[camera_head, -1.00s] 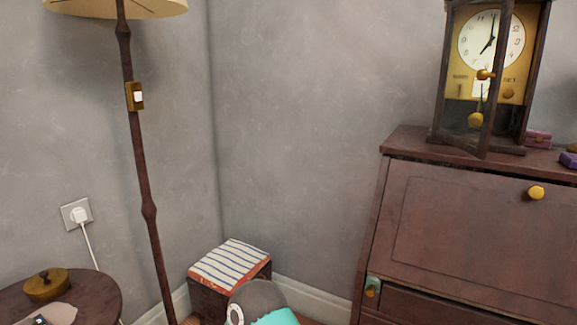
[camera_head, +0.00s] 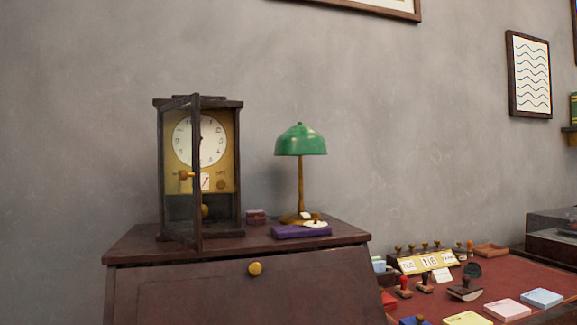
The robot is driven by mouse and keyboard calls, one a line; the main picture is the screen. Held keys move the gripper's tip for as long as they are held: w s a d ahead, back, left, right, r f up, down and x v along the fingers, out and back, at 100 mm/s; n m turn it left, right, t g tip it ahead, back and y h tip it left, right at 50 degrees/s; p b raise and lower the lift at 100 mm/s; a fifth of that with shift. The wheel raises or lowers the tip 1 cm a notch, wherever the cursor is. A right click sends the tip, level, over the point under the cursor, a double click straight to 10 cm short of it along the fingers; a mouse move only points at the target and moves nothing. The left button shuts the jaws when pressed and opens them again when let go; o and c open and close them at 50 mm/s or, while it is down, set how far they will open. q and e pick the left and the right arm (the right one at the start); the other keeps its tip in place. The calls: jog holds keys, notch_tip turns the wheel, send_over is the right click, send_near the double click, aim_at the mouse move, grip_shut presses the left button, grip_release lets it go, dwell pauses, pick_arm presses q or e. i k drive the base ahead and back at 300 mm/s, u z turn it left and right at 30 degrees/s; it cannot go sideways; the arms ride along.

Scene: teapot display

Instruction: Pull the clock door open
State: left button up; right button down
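The clock (camera_head: 223,188) is a dark wooden case with a white dial and a gold lower panel. It stands upright at the left of the slant-front desk's top. Its clock door (camera_head: 196,215) has a dark frame with a small gold knob (camera_head: 186,175). The door stands ajar, swung out toward me with its free edge in front of the dial's middle; its left side seems to be the hinge side. Neither of my grippers is in view, and nothing touches the door.
The desk (camera_head: 190,290) has a gold knob on its slanted front. A green lamp (camera_head: 300,140), a purple box (camera_head: 290,232) and a small dark box (camera_head: 256,217) stand right of the clock. A red-topped table (camera_head: 500,275) with stamps and paper pads is at the right.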

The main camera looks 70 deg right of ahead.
aim_at(197, 244)
jog(key=z, duration=2.15)
jog(key=k, duration=1.1)
jog(key=u, duration=0.9)
jog(key=i, duration=1)
